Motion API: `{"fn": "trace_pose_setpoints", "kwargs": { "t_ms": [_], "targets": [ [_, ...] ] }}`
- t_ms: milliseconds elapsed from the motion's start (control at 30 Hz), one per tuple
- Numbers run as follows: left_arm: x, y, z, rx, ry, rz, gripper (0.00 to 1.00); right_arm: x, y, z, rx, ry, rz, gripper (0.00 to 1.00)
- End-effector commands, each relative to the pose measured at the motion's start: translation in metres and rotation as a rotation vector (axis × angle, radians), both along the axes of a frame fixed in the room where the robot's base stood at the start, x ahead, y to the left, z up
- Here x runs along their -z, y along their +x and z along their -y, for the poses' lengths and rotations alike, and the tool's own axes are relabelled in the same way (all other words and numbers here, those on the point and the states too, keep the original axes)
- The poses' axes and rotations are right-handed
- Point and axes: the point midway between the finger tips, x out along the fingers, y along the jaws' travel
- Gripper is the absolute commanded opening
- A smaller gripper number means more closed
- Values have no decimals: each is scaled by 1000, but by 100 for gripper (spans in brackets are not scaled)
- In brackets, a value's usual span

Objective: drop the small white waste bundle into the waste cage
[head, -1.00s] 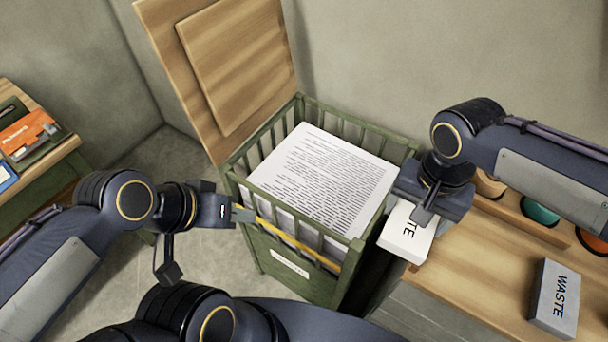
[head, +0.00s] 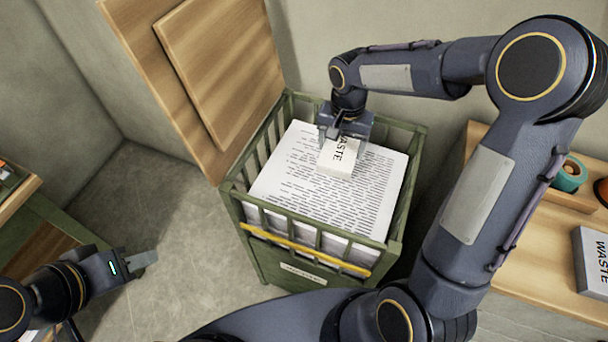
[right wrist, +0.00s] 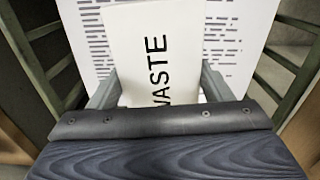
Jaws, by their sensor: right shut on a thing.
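The small white waste bundle (head: 336,160), marked WASTE, is held in my right gripper (head: 342,142), above the printed pages in the waste cage (head: 238,207). It also shows between the fingers in the right wrist view (right wrist: 150,52). I cannot tell whether its underside touches the pages. The cage is a green slatted box with its wooden lid (head: 215,70) swung open, and a stack of printed paper (head: 290,185) fills much of it. My left gripper (head: 145,260) is empty, left of the cage; its fingers overlap in the view, so its opening is unclear.
A second table (head: 50,235) stands at the left edge. Bare floor lies left of the cage.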

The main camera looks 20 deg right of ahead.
Motion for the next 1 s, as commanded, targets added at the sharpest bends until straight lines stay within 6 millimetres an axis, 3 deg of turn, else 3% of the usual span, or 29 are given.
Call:
{"fn": "trace_pose_setpoints", "kwargs": {
  "t_ms": [233,600,967,1000],
  "targets": [
    [12,0,0,0,0,0,36,16,1,2,3,-1,1,46],
    [44,0,0,0,0,0,36,57,1,2,3,-1,1,46],
    [46,0,0,0,0,0,36,61,1,1,3,0,2,46],
    [46,0,0,0,0,0,36,61,1,1,3,-1,1,76]
  ]
}}
